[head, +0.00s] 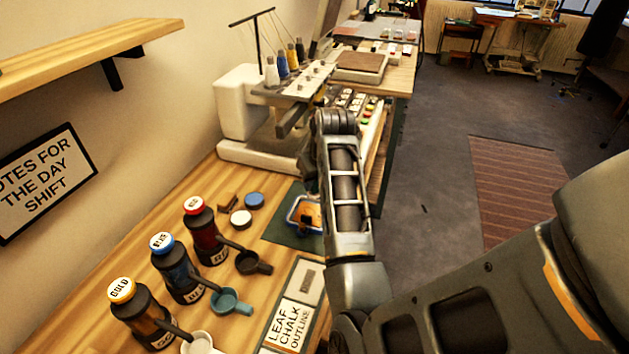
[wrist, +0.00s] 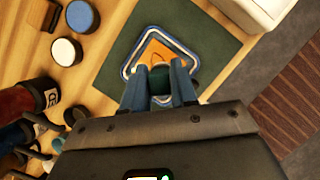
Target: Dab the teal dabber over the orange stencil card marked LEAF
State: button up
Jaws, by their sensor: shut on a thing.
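The orange stencil card (wrist: 174,47) lies in a blue-and-white tray-like frame (wrist: 127,62) on a dark green mat (wrist: 215,25). In the head view part of the orange card (head: 314,214) shows left of my arm; the rest is hidden. No LEAF lettering is readable on the card. My gripper (wrist: 160,92) is shut on the teal dabber (wrist: 160,82), seen between its fingers at the near part of the card. The dabber's lower end is hidden, so I cannot tell whether it touches the card. In the head view my arm mostly hides the gripper.
Bottles labelled in gold (head: 143,315), blue (head: 177,270) and red (head: 205,235) stand at left with cups before them. A sign (head: 289,318) reads LEAF CHALK OUTLINE. Blue (head: 254,200) and white (head: 241,218) round lids lie near the mat. A sewing machine (head: 241,105) stands behind.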

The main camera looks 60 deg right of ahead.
aim_at(311, 192)
jog(key=shift+f, duration=0.15)
jog(key=shift+s+b+x, duration=0.2)
jog(key=shift+b+x, duration=0.85)
jog(key=shift+x, duration=0.4)
jog(key=shift+s+b+x, duration=0.25)
jog(key=shift+b+x, duration=0.8)
jog(key=shift+x, duration=0.35)
jog(key=shift+a+f+b, duration=0.1)
jog(key=shift+f+b, duration=0.25)
jog(key=shift+f, duration=0.4)
jog(key=shift+r+p, duration=2.5)
jog(key=shift+r, duration=1.1)
jog(key=shift+f, duration=0.2)
jog(key=shift+w+a+f+b, duration=0.1)
jog(key=shift+a+f+b, duration=0.15)
jog(key=shift+f+b, duration=0.65)
jog(key=shift+w+a+f+b, duration=0.1)
jog(key=shift+a+f+b, duration=0.1)
jog(key=shift+f+b, duration=0.7)
jog(key=shift+w+a+f+b, duration=0.15)
jog(key=shift+a+f+b, duration=0.1)
jog(key=shift+f+b, duration=0.6)
jog(key=shift+f, duration=0.15)
